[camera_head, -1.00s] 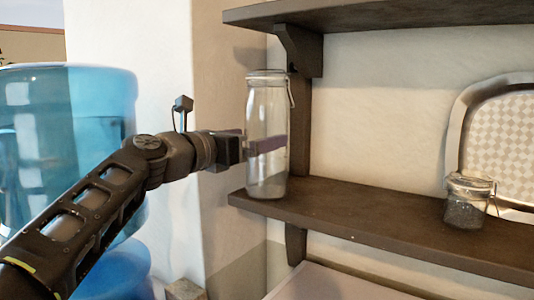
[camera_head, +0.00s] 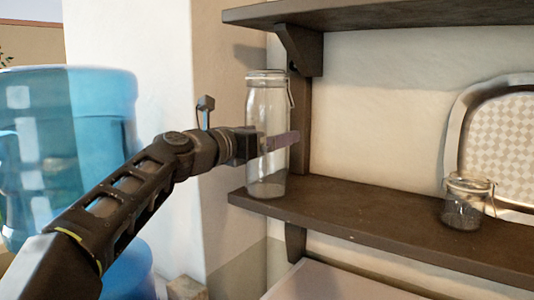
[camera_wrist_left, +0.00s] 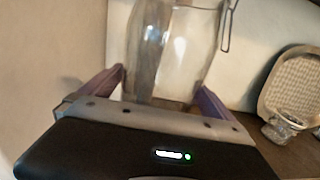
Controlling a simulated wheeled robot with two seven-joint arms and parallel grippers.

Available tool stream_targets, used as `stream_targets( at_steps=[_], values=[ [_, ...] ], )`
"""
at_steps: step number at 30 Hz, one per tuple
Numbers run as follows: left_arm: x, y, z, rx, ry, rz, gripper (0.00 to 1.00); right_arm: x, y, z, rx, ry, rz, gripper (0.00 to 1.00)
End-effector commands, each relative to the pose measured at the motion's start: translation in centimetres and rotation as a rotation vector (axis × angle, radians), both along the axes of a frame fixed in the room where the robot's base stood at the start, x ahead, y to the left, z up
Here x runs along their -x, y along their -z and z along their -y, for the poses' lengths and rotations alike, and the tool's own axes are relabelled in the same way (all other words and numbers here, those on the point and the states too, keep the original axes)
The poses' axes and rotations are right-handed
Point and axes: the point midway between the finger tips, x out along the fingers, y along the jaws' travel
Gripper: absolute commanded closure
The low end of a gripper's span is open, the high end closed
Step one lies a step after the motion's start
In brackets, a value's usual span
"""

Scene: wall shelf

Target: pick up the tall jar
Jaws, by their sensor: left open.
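The tall jar (camera_head: 266,165), clear glass with a wire clasp, stands upright at the left end of the lower shelf. In the left wrist view the tall jar (camera_wrist_left: 172,50) stands between the two spread purple fingers of the left gripper (camera_wrist_left: 162,88). The jaws are open around the jar. Whether a finger touches the glass cannot be told. My right gripper is not in view.
The lower shelf (camera_head: 360,223) is bare between the tall jar and a small jar (camera_head: 465,203) at right. A patterned tray (camera_head: 500,135) leans on the wall behind the small jar. The upper shelf (camera_head: 400,17) and its bracket are above. A blue water bottle (camera_head: 100,130) stands at left.

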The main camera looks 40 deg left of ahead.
Motion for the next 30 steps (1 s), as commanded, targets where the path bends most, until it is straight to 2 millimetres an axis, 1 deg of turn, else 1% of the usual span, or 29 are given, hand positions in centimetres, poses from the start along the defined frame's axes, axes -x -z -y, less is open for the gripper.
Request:
stream_targets(
  at_steps=[1, 2, 30],
  values=[
    [0.01, -0.01, 0.00, 0.000, 0.000, 0.000, 0.00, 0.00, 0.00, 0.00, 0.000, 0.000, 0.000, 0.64],
    [0.01, -0.01, 0.00, 0.000, 0.000, 0.000, 0.02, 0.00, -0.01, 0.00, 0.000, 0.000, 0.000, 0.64],
    [0.01, -0.01, -0.01, 0.000, 0.000, 0.000, 0.79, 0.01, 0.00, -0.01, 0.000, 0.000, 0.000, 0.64]
  ],
)
